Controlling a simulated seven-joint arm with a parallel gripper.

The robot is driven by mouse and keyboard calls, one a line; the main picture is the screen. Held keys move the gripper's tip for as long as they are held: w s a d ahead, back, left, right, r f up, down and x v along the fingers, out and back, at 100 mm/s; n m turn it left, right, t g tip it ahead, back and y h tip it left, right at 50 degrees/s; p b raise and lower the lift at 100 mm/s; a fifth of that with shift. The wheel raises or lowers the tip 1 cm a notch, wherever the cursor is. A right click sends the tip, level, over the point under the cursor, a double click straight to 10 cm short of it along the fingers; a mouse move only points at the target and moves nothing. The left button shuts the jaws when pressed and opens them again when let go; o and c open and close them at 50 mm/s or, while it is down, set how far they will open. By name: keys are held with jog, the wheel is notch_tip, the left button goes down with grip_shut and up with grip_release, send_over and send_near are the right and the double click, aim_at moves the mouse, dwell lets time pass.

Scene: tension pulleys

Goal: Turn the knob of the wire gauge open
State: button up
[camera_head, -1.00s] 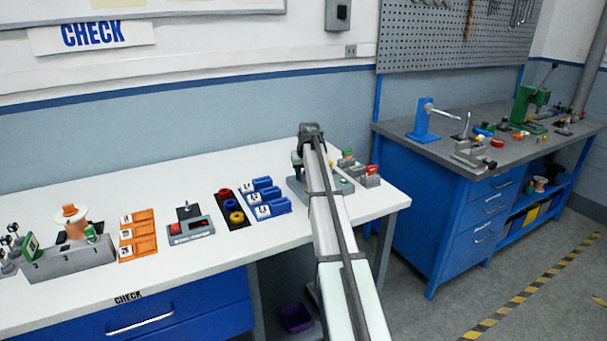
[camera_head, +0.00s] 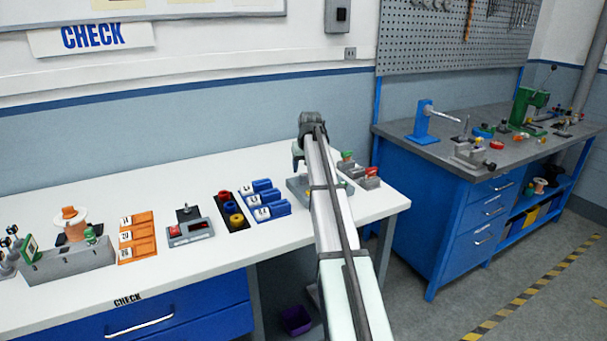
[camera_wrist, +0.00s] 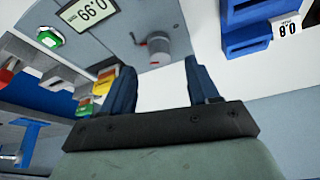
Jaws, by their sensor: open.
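The wire gauge is a grey block whose base (camera_head: 298,187) shows in the head view, partly hidden behind my arm. In the wrist view its grey face (camera_wrist: 120,40) appears upside down, with a display (camera_wrist: 88,12) that seems to read 0.99 and a green button (camera_wrist: 49,37). The grey knob (camera_wrist: 160,48) with a red mark stands on this face. My gripper (camera_wrist: 160,64) is open and empty, its two dark fingers apart. In the wrist view the knob appears between and just beyond the fingertips; contact is not visible. In the head view my arm hides most of the gripper.
Blue numbered trays (camera_head: 265,199) stand left of the gauge, with a black tray of rings (camera_head: 231,212) beside them. Small grey blocks with red and green parts (camera_head: 369,177) stand close on its right, near the bench edge. The white bench (camera_head: 130,193) behind is clear.

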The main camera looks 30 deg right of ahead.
jog(key=v, duration=0.8)
jog(key=shift+s, duration=0.15)
jog(key=shift+r, duration=0.1)
jog(key=s+f+n, duration=0.1)
jog(key=s+f, duration=0.6)
jog(key=s, duration=0.4)
jog(key=s+f, duration=0.8)
jog(key=s, duration=0.3)
jog(key=s+a+f+g+y, duration=0.1)
jog(key=s+a+f+g, duration=0.15)
jog(key=a+f, duration=0.6)
jog(key=s+a+f+g, duration=0.1)
jog(key=s+a+f, duration=0.3)
jog(key=f, duration=1)
jog(key=s+a+f+g+y, duration=0.1)
jog(key=s+a+f+g, duration=0.15)
jog(key=a+f, duration=0.6)
jog(key=s+a+f+g, duration=0.1)
jog(key=s+a+f, duration=0.2)
jog(key=s+f, duration=0.4)
jog(key=s+a+f+n+g, duration=0.1)
jog(key=s+a+f+g, duration=0.1)
jog(key=s+f, duration=0.5)
jog(key=s+a+f+g+h, duration=0.1)
jog(key=s+a+f, duration=0.3)
jog(key=s, duration=1.2)
notch_tip(320, 180, down, 3)
jog(key=shift+a+n+g, duration=0.3)
jog(key=shift+n+g, duration=0.1)
jog(key=shift+g, duration=0.1)
